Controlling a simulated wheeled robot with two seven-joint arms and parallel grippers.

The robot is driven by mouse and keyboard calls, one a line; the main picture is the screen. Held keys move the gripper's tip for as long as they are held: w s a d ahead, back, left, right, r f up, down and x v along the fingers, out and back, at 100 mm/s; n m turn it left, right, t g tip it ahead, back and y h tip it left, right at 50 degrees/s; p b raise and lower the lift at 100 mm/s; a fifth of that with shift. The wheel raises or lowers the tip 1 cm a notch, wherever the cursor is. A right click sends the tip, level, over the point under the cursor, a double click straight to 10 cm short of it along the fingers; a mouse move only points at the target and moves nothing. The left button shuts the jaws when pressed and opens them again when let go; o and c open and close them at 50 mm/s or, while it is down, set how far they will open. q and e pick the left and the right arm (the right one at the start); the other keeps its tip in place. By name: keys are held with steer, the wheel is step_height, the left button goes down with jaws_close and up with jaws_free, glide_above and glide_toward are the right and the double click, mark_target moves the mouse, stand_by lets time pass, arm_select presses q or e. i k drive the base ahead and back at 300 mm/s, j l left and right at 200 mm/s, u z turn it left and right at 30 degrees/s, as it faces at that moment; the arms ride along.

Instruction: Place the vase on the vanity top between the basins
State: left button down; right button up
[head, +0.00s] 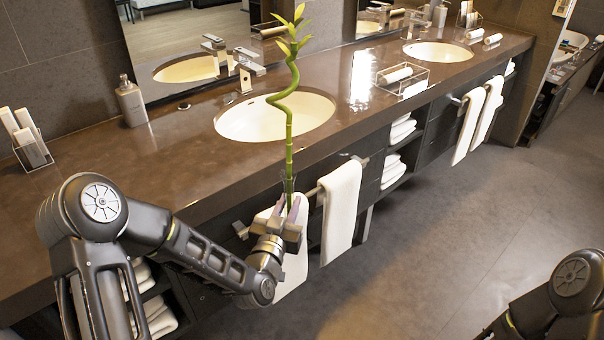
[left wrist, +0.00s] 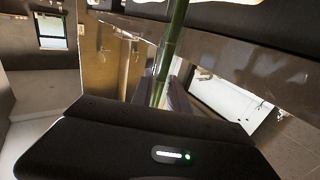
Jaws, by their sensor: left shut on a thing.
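The vase holds a twisted green bamboo stalk (head: 289,150) with leaves at its top. The vase body (head: 288,187) is a small clear glass, mostly hidden by the fingers. My left gripper (head: 290,208) is shut on the vase, in front of the vanity's front edge and below the near basin. The stalk stands about upright; it also shows between the fingers in the left wrist view (left wrist: 168,50). The vanity top (head: 350,125) is brown and glossy, with a near basin (head: 262,122) and a far basin (head: 438,52). My right gripper is not in view; only part of that arm shows at lower right.
A wire rack with rolled towels (head: 402,80) stands on the top between the basins. A soap bottle (head: 131,102) and another towel rack (head: 30,145) stand at left. White towels (head: 340,205) hang on rails along the front. Bare top lies between near basin and rack.

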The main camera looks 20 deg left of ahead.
mark_target(338, 62)
steer(key=i+l, duration=1.25)
steer(key=l, duration=0.25)
steer(key=i+l, duration=0.65)
steer(key=l, duration=0.15)
